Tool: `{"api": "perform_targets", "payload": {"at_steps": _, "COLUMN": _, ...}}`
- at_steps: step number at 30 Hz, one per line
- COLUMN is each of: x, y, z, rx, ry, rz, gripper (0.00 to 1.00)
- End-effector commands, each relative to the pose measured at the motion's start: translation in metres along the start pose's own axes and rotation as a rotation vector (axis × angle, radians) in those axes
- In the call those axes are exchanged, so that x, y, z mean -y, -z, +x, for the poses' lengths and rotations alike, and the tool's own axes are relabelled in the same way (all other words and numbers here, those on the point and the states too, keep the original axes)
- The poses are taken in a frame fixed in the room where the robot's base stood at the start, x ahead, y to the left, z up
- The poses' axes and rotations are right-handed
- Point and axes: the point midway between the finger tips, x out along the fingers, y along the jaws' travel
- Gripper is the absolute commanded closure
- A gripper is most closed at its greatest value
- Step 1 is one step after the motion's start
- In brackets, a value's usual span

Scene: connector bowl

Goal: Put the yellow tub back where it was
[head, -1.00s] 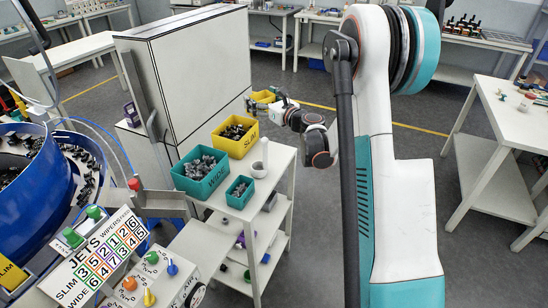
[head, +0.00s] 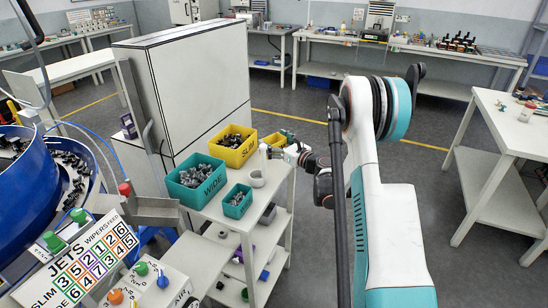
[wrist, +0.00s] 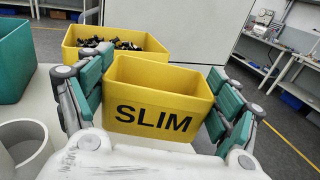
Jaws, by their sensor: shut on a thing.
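My gripper (wrist: 150,110) is shut on a yellow tub (wrist: 155,90) marked SLIM, its fingers on two opposite sides. The tub is upright and its visible inside looks empty. In the head view the held tub (head: 275,140) is at the far right end of the white table, partly hidden by my gripper (head: 290,146). I cannot tell whether it touches the tabletop. A second yellow tub (head: 238,156), full of dark parts, stands to its left in the head view. In the wrist view this full tub (wrist: 72,45) is just behind the held one.
A teal WIDE tub (head: 195,196) and a small teal tub (head: 240,210), both with grey parts, stand on the white table (head: 220,222). A white cup (head: 257,180) is near the right edge. A large white cabinet (head: 190,90) rises behind.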

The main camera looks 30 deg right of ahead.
Motion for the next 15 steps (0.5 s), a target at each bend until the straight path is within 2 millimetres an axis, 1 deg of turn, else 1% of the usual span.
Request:
{"api": "perform_targets", "payload": {"at_steps": 1, "x": 0.0, "y": 0.005, "z": 0.0, "rx": 0.0, "ry": 0.0, "rz": 0.0, "gripper": 0.42}}
{"api": "perform_targets", "payload": {"at_steps": 5, "x": 0.0, "y": 0.011, "z": 0.0, "rx": 0.0, "ry": 0.0, "rz": 0.0, "gripper": 0.42}}
{"api": "perform_targets", "payload": {"at_steps": 8, "x": 0.0, "y": 0.022, "z": 0.0, "rx": 0.0, "ry": 0.0, "rz": 0.0, "gripper": 0.42}}
{"api": "perform_targets", "payload": {"at_steps": 12, "x": 0.0, "y": 0.044, "z": 0.0, "rx": 0.0, "ry": 0.0, "rz": 0.0, "gripper": 0.42}}
{"api": "perform_targets", "payload": {"at_steps": 15, "x": 0.0, "y": 0.05, "z": 0.0, "rx": 0.0, "ry": 0.0, "rz": 0.0, "gripper": 0.42}}
